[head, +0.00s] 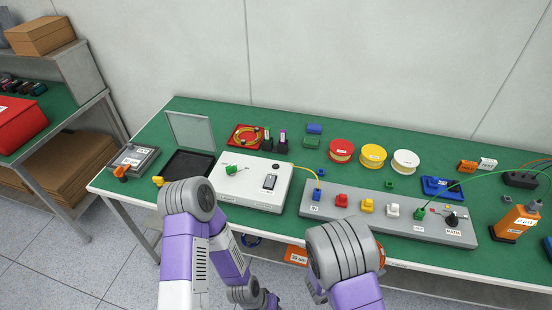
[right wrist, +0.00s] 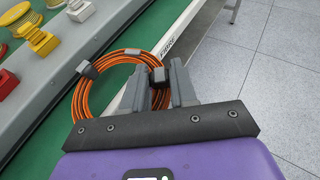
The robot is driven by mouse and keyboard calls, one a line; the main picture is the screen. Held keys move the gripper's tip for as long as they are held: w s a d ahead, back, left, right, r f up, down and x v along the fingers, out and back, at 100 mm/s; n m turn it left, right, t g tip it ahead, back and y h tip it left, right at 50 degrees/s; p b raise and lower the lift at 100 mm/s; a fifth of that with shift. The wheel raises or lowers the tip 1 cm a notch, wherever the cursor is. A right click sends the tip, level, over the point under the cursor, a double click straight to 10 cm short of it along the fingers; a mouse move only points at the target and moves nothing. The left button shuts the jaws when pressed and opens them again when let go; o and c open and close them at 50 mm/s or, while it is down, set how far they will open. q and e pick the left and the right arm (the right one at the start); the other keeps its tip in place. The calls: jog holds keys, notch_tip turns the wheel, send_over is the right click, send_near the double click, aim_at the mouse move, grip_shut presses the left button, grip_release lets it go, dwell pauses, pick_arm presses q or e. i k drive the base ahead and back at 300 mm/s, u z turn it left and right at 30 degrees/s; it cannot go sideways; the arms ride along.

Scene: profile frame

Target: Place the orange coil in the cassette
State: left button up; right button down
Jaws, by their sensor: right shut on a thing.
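The orange coil (right wrist: 112,82) is a ring of thin orange cable with dark clips. In the right wrist view my right gripper (right wrist: 157,92) is shut on its near side, at a black clip, and holds it by the table's front edge. In the head view a sliver of orange (head: 382,256) shows beside my right arm, which hides the right gripper. A shallow black tray (head: 171,168) with a raised grey lid (head: 190,131) looks like the cassette; I see nothing orange in it. My left gripper (head: 268,299) is low, in front of the table; its jaws are unclear.
A white device (head: 236,200) sits right of the tray. A grey panel (head: 330,210) with coloured plugs runs along the front, a yellow cable reaching its left end. Spools (head: 373,155) stand behind, and an orange tool (head: 518,222) at right. Green table top (head: 225,115) is clear at the back.

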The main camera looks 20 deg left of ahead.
aim_at(187, 170)
jog(key=u, duration=1.55)
